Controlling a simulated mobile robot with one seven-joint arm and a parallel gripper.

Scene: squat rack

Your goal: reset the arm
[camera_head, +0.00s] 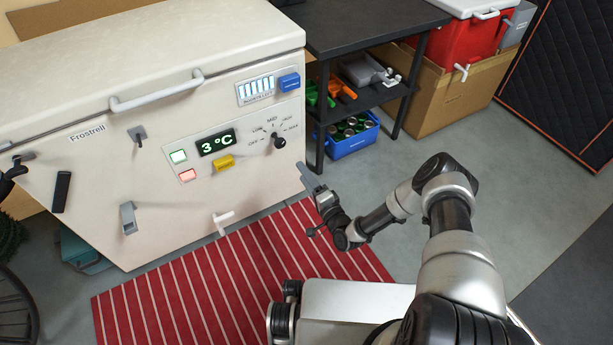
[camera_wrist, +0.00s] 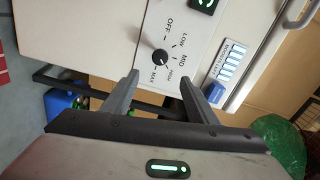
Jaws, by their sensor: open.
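My arm reaches forward from the lower right in the head view, bent at the elbow. My gripper (camera_head: 311,207) is in front of the white chest freezer (camera_head: 90,195), near its lower right corner and above the striped rug. In the wrist view my gripper (camera_wrist: 165,88) is open, its two dark fingers apart with nothing between them. Beyond the fingers is the freezer's control panel with a black dial (camera_wrist: 160,56), which shows on the panel in the head view (camera_head: 279,141). The fingers look apart from the panel.
A red striped rug (camera_head: 215,290) lies before the freezer. A dark shelf table (camera_head: 355,25) stands right of it, with a blue crate (camera_head: 350,143) of cans below. A cardboard box (camera_head: 445,95) holds a red cooler (camera_head: 460,42). Grey floor is clear at right.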

